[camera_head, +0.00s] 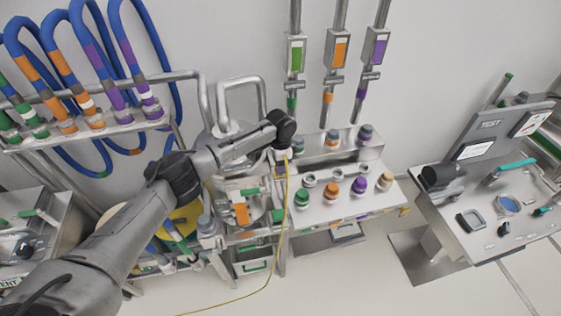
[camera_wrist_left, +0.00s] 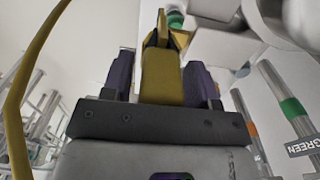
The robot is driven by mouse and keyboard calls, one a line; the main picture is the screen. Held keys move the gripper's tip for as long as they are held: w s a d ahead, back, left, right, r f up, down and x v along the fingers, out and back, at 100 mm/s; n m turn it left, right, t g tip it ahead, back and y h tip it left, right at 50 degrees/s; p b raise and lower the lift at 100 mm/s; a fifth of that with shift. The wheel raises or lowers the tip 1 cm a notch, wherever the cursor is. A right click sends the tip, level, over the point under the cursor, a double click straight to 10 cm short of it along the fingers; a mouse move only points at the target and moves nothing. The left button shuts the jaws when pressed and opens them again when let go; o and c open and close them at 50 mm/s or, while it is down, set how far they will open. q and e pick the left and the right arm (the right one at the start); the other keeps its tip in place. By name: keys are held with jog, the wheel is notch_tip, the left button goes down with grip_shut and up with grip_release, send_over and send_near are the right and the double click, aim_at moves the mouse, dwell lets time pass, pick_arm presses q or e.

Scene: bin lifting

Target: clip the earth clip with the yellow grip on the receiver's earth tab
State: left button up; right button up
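My left gripper (camera_head: 284,158) is at the left end of the steel bench. In the left wrist view the fingers (camera_wrist_left: 162,82) are closed on both sides of the earth clip's yellow grip (camera_wrist_left: 160,78). The clip points away from the gripper, its jaws (camera_wrist_left: 165,36) near a green-banded part (camera_wrist_left: 175,18). I cannot tell whether they touch anything. The clip's yellow cable (camera_head: 286,215) hangs from the gripper and curves down to the floor; it also passes at the left of the wrist view (camera_wrist_left: 17,105). I cannot make out the receiver's earth tab. My right gripper is not in view.
The steel bench (camera_head: 305,213) carries several coloured caps; a small yellow-orange piece (camera_head: 404,211) is at its right edge. Blue hoses (camera_head: 92,60) hang at left. A side table (camera_head: 490,225) with tools is at right.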

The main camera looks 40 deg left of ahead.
pick_arm(q)
jog(key=shift+o, duration=0.9)
notch_tip(320, 180, up, 12)
jog(key=b, duration=0.3)
jog(key=shift+r+b, duration=0.2)
jog(key=shift+b, duration=0.15)
jog(key=shift+r, duration=0.75)
